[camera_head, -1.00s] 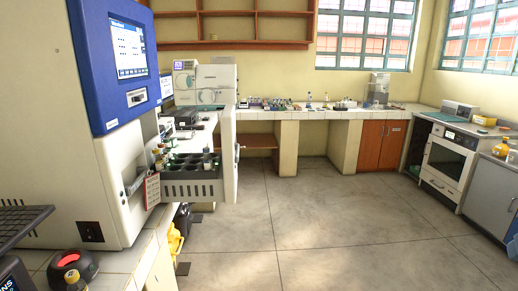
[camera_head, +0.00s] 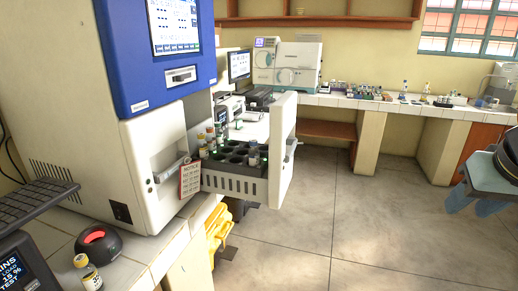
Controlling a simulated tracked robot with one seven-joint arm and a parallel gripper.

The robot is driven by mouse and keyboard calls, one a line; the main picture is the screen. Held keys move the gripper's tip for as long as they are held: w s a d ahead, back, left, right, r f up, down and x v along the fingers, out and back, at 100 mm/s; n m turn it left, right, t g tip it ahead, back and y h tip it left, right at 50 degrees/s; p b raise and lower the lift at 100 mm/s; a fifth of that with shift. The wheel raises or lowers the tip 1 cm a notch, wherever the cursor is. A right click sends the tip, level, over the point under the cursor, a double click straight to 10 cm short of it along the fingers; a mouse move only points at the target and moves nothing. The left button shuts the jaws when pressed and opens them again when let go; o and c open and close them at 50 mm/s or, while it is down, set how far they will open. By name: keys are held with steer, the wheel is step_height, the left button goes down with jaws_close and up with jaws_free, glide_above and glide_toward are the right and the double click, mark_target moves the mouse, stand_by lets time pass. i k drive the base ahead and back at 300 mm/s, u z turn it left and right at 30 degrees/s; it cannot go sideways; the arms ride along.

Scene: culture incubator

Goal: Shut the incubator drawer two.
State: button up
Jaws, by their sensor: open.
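The incubator drawer (camera_head: 232,187) stands pulled out to the right of the large white and blue machine (camera_head: 160,150). Its dark tray has round wells and a slotted side wall, with several small bottles at the back and one container near the front. Its tall white front panel (camera_head: 281,150) is upright at the right end, with a grey handle (camera_head: 292,147) on the outer face. I see only this one pulled-out drawer and cannot read a number on it.
A red notice card (camera_head: 190,178) hangs beside the drawer opening. A black device with a red top (camera_head: 97,243) and a small bottle (camera_head: 87,272) stand on the left counter. A yellow object (camera_head: 218,228) is below the drawer. The floor (camera_head: 350,235) right of the drawer is clear.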

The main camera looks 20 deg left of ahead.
mark_target(227, 172)
steer(key=u, duration=0.6)
steer(key=i, duration=0.8)
steer(key=z, duration=0.6)
steer(key=k, duration=1.1)
steer(key=u, duration=0.55)
steer(key=i, duration=0.95)
